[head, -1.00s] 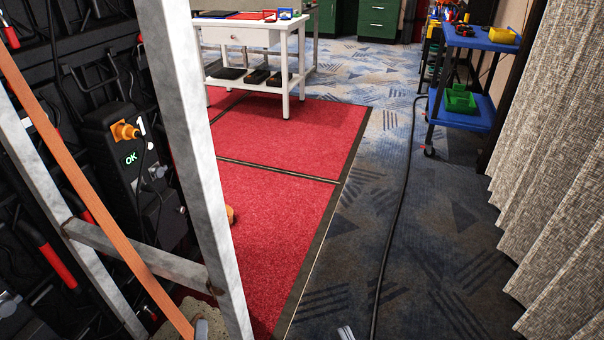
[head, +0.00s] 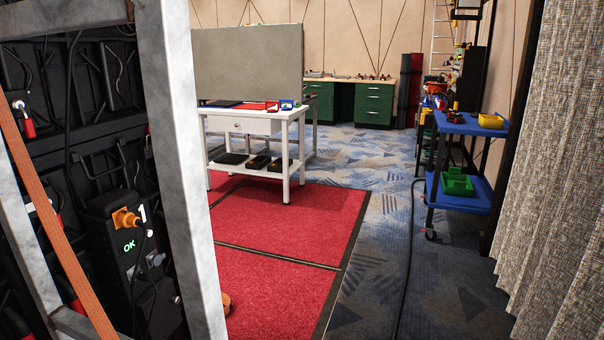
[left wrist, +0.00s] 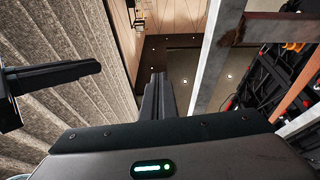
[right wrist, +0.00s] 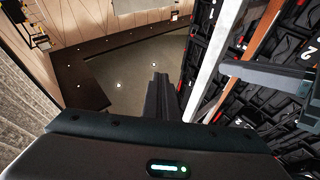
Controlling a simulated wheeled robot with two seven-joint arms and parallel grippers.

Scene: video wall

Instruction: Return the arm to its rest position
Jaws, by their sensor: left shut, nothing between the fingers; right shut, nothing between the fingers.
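Neither gripper shows in the head view. In the left wrist view my left gripper (left wrist: 157,82) is a dark pair of fingers pressed together, with nothing between them. In the right wrist view my right gripper (right wrist: 158,85) is likewise shut and empty. Both wrist views look past the fingers toward the ceiling with its small round lights. A dark bar at the left of the left wrist view and another at the right of the right wrist view look like parts of my other arm. Neither gripper touches anything visible.
A white table (head: 258,125) stands on red mat; a blue cart (head: 462,125) and grey curtain (head: 560,180) are at right. The carpet aisle holds a black cable.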

